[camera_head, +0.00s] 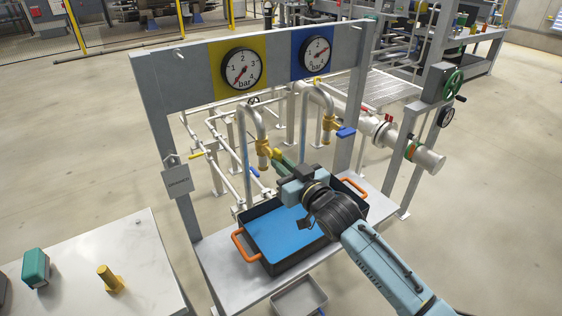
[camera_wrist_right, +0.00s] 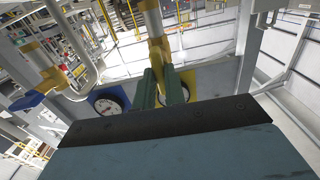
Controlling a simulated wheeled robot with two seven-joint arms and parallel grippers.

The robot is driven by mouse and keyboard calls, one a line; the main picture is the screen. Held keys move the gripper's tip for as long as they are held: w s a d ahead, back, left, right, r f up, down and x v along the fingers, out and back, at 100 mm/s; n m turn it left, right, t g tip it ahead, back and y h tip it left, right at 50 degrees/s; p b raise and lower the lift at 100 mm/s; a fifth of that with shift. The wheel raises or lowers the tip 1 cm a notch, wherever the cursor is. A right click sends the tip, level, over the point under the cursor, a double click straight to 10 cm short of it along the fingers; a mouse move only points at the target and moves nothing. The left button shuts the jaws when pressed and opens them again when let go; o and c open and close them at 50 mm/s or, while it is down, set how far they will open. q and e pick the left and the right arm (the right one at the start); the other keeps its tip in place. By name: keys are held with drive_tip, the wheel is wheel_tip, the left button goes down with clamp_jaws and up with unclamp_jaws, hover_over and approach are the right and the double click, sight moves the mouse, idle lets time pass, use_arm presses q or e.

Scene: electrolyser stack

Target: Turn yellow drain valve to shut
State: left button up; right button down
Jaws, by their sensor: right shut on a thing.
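The yellow drain valve has a brass body (camera_head: 263,149) on the left pipe, under the yellow-backed gauge (camera_head: 242,68). Its yellow handle (camera_head: 277,153) sticks out to the right of the body. My right gripper (camera_head: 281,161) comes in from the lower right and its green fingers are shut on this handle. In the right wrist view the green fingers (camera_wrist_right: 160,88) lie on either side of the handle, below the brass body (camera_wrist_right: 157,48). The fingers hide most of the handle. My left gripper is not in view.
A second brass valve (camera_head: 329,123) with a blue handle (camera_head: 346,133) is to the right, under the blue-backed gauge (camera_head: 316,52). A dark tray (camera_head: 284,267) with orange handles and a blue inside stands below my gripper. A side table (camera_head: 150,250) is at lower left.

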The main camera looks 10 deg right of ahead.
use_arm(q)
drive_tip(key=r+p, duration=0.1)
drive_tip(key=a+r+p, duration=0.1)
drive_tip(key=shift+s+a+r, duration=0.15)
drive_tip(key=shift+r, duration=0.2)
use_arm(e)
drive_tip(key=m, duration=0.4)
